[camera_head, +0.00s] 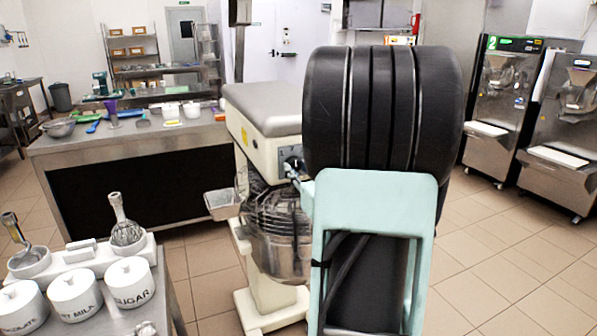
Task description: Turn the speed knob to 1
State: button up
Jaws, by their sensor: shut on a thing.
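The cream planetary mixer (262,108) stands in the middle, partly behind my black and pale-green arm. The dark speed knob (291,161) is on its side panel, just left of my arm. My gripper (294,173) shows only as a small pale-green part at the knob. The rest of it is hidden behind my arm. It appears shut on the knob. The knob's markings and pointer are too small to read.
The mixer's wire guard and steel bowl (278,240) sit below the head. A steel counter (130,139) with utensils is behind left. White jars (75,298) stand on a table at front left. Batch freezers (499,105) stand at right. The tiled floor at right is clear.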

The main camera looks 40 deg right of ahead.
aim_at(294, 127)
jog(key=shift+f+b, duration=0.15)
jog(key=shift+b, duration=0.15)
jog(key=n+b, duration=0.4)
jog(key=b, duration=0.1)
jog(key=shift+f, duration=0.1)
jog(key=n+b, duration=0.3)
jog(key=b, duration=0.1)
grip_shut()
jog(key=shift+r+n+b, duration=0.2)
jog(key=shift+n+b, duration=0.3)
jog(key=shift+n, duration=0.2)
grip_release()
jog(key=o, duration=1.1)
jog(key=shift+o, duration=0.2)
jog(key=shift+r, duration=0.1)
notch_tip(294, 127, up, 10)
